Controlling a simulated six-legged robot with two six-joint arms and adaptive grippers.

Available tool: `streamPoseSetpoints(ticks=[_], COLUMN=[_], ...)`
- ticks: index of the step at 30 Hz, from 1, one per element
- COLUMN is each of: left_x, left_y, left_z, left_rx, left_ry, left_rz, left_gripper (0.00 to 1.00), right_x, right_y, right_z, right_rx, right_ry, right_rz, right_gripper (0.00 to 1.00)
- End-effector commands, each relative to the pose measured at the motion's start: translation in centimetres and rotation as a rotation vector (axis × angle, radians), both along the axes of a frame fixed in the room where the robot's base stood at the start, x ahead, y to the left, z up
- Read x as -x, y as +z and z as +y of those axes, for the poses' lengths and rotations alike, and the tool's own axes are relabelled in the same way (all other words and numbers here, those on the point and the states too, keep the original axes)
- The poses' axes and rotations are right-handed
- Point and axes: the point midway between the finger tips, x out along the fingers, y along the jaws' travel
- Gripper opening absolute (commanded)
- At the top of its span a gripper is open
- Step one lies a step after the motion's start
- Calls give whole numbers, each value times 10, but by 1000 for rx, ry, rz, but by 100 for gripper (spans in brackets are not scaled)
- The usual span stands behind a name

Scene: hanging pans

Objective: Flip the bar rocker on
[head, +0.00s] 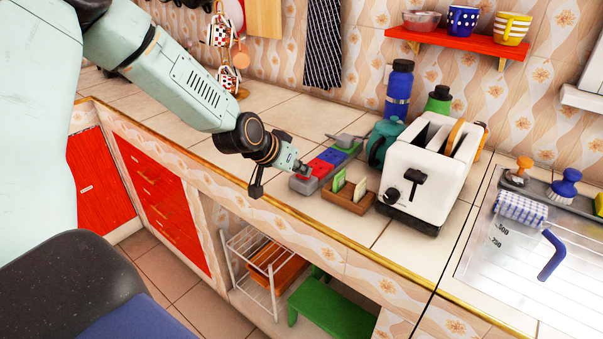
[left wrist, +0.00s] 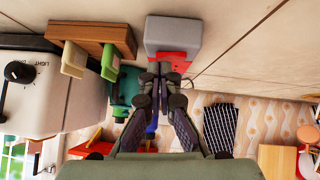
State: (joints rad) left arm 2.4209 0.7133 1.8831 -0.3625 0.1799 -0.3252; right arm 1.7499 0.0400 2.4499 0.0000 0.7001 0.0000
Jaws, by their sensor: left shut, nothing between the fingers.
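A power bar lies on the counter, with a grey end (head: 301,185), a red section, a blue section (head: 328,158) and a green section beyond. In the left wrist view its grey end (left wrist: 173,36) and red section (left wrist: 188,58) show. I cannot clearly make out the rocker or its position. My left gripper (head: 302,168) is shut and empty, its fingertips at the near end of the bar. In the left wrist view the shut fingertips (left wrist: 160,70) overlap the red section and hide part of it. I cannot tell whether they touch it. My right gripper is out of view.
A teal kettle (head: 378,146), a blue bottle (head: 398,92) and a green bottle (head: 440,98) stand behind. The counter (head: 262,100) left of the bar is mostly clear.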

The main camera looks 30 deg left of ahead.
Motion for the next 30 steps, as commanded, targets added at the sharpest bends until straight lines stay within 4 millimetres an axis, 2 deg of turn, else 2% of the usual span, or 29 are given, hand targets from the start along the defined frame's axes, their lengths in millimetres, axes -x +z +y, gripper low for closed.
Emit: streamPoseSetpoints(ticks=[9,14,21,30], left_x=[0,1,1,0], left_y=[0,-9,-7,-4], left_z=[0,-3,-2,8], left_rx=[0,-1,1,2], left_ry=[0,-1,0,2], left_rz=[0,2,3,2], left_gripper=[0,0,0,0], right_x=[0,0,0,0], right_y=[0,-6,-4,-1], right_z=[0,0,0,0], right_rx=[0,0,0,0], right_ry=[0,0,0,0], right_rz=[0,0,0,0], right_gripper=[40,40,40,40])
